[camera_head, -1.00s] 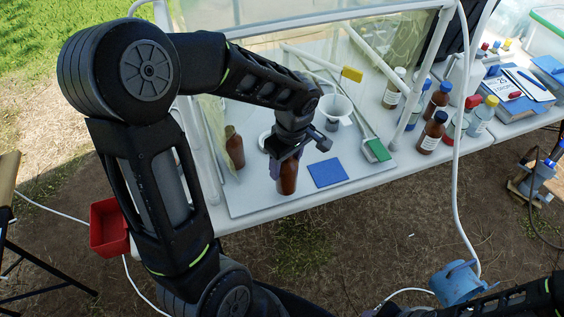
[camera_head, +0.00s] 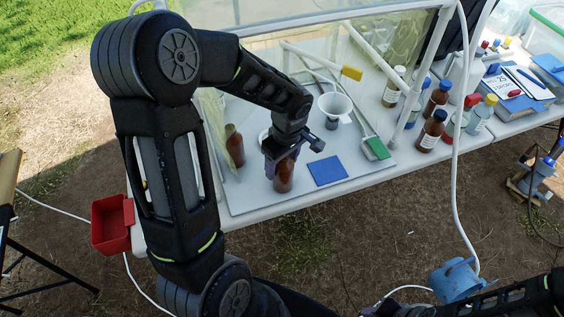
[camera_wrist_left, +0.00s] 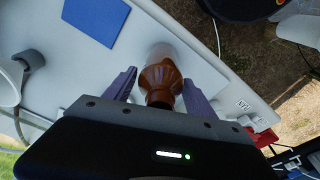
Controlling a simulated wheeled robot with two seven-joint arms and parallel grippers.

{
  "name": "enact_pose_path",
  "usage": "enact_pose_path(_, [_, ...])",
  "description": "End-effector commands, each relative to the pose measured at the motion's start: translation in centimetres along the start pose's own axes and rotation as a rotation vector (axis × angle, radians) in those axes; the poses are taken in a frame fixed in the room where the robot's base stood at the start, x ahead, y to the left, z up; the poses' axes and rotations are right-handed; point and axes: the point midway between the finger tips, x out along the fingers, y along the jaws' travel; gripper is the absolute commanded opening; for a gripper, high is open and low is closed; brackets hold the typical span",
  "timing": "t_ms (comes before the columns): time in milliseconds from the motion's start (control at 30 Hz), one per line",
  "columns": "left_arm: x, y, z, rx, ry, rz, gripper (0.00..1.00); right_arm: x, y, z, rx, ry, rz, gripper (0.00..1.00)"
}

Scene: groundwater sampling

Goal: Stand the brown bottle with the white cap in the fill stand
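A brown bottle (camera_head: 283,178) hangs upright or nearly so under my left gripper (camera_head: 280,160), near the front edge of the white board. In the left wrist view the bottle (camera_wrist_left: 160,78) is between the purple fingers (camera_wrist_left: 159,76), whose tips lie close against its sides. No white cap shows on it; its top is partly hidden by the gripper. I cannot tell whether its base touches the board. A white funnel (camera_head: 335,104) stands behind and to the right, over a grey part (camera_head: 332,123); I cannot make out for sure which part is the fill stand.
A blue square (camera_head: 327,171) lies right of the bottle. Another brown bottle shape (camera_head: 235,146) shows at the clear left panel. Several capped bottles stand at the right, one brown with a blue cap (camera_head: 431,130). A red bin (camera_head: 112,224) is left.

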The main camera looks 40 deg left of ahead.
Motion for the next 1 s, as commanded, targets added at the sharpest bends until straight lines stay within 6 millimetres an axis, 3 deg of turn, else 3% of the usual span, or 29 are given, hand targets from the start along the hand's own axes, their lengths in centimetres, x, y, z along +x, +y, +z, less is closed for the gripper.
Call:
enact_pose_path(100, [0.0,0.0,0.0,0.000,0.000,0.000,0.75,0.0,0.0,0.0,0.000,0.000,0.000,0.27])
enact_pose_path(367, [-0.1,0.0,0.0,0.000,0.000,0.000,0.75,-0.1,0.0,0.0,0.000,0.000,0.000,0.27])
enact_pose_path(567, [-0.5,-0.1,-0.1,0.001,0.000,-0.002,0.75,-1.3,-0.4,0.1,0.002,-0.003,0.003,0.27])
enact_pose_path(800, [-4.2,0.2,0.0,0.001,0.002,0.006,0.75,0.4,0.2,0.0,0.000,0.000,0.000,0.27])
enact_pose_path(1000, [-7.2,0.2,0.0,0.000,0.001,0.002,0.75,0.6,0.2,-0.1,-0.001,0.002,-0.002,0.27])
